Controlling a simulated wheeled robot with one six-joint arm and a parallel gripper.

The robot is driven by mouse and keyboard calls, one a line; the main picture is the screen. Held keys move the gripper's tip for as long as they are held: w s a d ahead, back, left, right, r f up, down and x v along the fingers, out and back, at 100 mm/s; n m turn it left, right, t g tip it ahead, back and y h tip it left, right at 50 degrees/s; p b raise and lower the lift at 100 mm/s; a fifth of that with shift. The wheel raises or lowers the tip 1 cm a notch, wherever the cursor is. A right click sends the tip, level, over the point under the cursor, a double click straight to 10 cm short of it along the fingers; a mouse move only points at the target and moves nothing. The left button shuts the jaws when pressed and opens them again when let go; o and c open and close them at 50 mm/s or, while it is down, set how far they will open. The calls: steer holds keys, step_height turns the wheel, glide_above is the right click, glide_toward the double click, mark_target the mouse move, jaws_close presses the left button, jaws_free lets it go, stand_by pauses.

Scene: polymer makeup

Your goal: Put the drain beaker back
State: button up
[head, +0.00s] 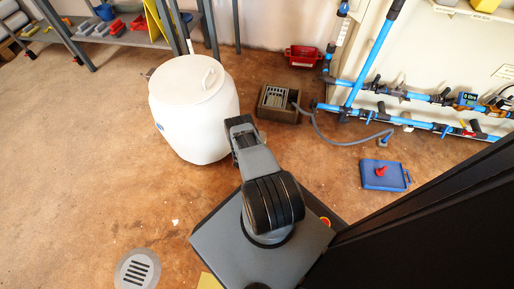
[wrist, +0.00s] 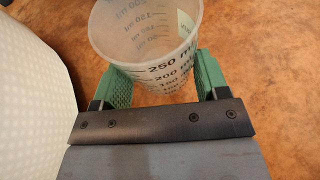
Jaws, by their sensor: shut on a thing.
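The drain beaker (wrist: 165,72) is a clear, graduated cup with dark volume marks up to at least 250 and a pale label on its far side. It shows in the wrist view between the two green pads of my gripper (wrist: 160,85), which is shut on it. The beaker looks empty, and the brown floor shows behind it. In the head view my arm hides both my gripper and the beaker.
A large white drum (head: 195,110) stands just left of my arm; its pale wall (wrist: 30,90) fills the wrist view's left. A brown box with a grey grate (head: 278,103), a red crate (head: 302,56), blue pipes (head: 370,60) and a blue tray (head: 384,175) lie right. A floor drain (head: 138,269) is front left.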

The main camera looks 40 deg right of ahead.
steer(key=f+b, duration=0.1)
steer(key=f, duration=0.1)
steer(key=f+b, duration=0.1)
steer(key=shift+w+d+f+b, duration=0.1)
steer(key=shift+d+f+b, duration=0.1)
steer(key=shift+f+b, duration=0.2)
steer(key=shift+w+a+r, duration=0.1)
steer(key=shift+w+a, duration=0.1)
steer(key=o, duration=1)
steer(key=shift+o, duration=0.2)
